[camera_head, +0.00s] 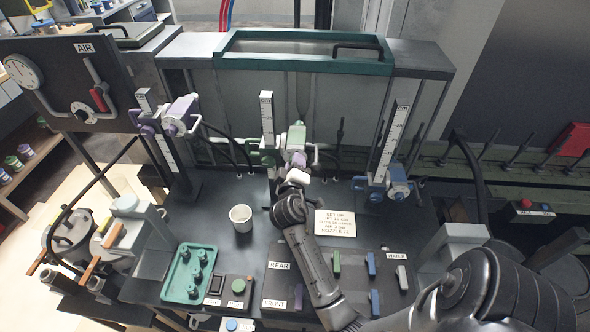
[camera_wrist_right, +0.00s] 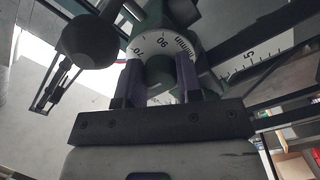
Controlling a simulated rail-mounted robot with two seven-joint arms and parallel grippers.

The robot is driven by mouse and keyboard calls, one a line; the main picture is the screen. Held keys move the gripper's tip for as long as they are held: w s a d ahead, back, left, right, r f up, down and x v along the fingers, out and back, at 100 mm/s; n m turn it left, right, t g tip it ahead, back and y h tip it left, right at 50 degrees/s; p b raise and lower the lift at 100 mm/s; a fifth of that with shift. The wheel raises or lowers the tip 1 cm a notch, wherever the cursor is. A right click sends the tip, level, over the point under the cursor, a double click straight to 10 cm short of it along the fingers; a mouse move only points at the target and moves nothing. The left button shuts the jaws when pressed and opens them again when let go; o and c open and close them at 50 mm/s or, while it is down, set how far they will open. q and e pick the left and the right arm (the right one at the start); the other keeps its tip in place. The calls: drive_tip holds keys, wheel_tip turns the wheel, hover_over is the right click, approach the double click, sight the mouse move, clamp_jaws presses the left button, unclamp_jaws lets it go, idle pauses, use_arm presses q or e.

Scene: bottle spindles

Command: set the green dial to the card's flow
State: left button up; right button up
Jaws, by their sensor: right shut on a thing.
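The green spindle head (camera_head: 297,135) stands at the middle of the bench beside a white cm scale. Its green dial knob (camera_wrist_right: 159,70) shows in the right wrist view, with a white numbered ring (camera_wrist_right: 178,45) behind it. A marking that looks like 90 sits near the knob, but the exact setting cannot be told. My right gripper (camera_head: 297,160) is at the front of this head; in the wrist view its purple fingers (camera_wrist_right: 160,82) are shut on the knob from both sides. The printed card (camera_head: 336,223) lies on the bench; its small text is only partly legible. My left gripper is out of view.
A purple spindle (camera_head: 178,117) stands left and a blue one (camera_head: 396,187) right. A white cup (camera_head: 241,218), a green tray (camera_head: 189,273) and a control panel with sliders (camera_head: 290,285) are on the bench. The AIR panel (camera_head: 75,83) is at far left.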

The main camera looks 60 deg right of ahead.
drive_tip(key=shift+f+m+b, duration=0.1)
drive_tip(key=shift+m+b, duration=0.5)
drive_tip(key=shift+m, duration=0.2)
drive_tip(key=o, duration=0.9)
drive_tip(key=shift+o, duration=0.2)
drive_tip(key=shift+a, duration=0.1)
